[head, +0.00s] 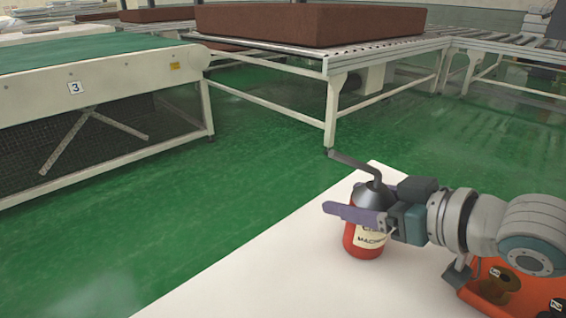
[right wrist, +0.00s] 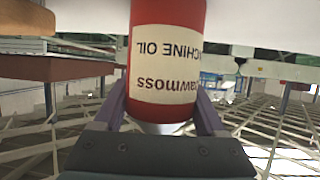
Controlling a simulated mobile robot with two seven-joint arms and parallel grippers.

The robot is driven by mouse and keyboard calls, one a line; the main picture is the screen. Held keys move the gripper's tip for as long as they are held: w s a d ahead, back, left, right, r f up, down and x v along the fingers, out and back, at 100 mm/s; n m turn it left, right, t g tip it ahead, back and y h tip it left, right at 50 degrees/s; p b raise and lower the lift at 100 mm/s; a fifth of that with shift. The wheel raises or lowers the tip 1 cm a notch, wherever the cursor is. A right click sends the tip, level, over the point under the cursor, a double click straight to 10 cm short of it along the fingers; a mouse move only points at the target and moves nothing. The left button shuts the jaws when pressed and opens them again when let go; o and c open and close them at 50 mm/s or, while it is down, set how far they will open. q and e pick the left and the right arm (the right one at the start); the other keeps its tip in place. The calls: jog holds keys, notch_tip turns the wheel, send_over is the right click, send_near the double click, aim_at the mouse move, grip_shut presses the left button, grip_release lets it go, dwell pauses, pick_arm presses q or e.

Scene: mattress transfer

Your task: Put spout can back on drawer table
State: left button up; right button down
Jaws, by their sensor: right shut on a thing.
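The spout can (head: 366,240) is red with a cream label reading "MACHINE OIL", a grey cone top and a bent grey spout pointing left. It is upright over the white table top (head: 270,280) near its far edge. My right gripper (head: 358,202) comes from the right and is shut on the can's upper part. In the right wrist view the can (right wrist: 166,60) appears upside down between the two purple fingers (right wrist: 163,112). Its base is cut off there, and I cannot tell whether it touches the table. My left gripper is not in view.
An orange container (head: 490,304) with brown round items stands at the lower right, under my right arm. The white table is clear left of the can. Beyond lie green floor (head: 190,220), a conveyor marked 3 (head: 120,88) and a roller conveyor (head: 330,64) bearing a brown mattress block (head: 310,24).

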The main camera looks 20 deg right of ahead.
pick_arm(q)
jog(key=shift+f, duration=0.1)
pick_arm(e)
jog(key=shift+f, duration=0.1)
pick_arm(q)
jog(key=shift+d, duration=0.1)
pick_arm(e)
grip_release()
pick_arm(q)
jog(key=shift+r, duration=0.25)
pick_arm(e)
jog(key=shift+r, duration=0.25)
jog(key=p+v, duration=0.5)
jog(key=v, duration=0.6)
jog(key=s+a+f+g, duration=0.1)
jog(key=a, duration=0.1)
jog(key=s+a+f+g+h, duration=0.1)
jog(key=s+a, duration=0.1)
jog(key=s+a+g+h, duration=0.1)
jog(key=s+a, duration=0.1)
jog(key=shift+f+m+g, duration=0.4)
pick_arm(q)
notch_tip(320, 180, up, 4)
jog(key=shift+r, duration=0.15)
pick_arm(e)
jog(key=s+a+r+g+h, duration=0.2)
jog(key=s+g, duration=0.3)
jog(key=s, duration=0.4)
jog(key=shift+a+m, duration=0.25)
jog(key=shift+m, duration=0.15)
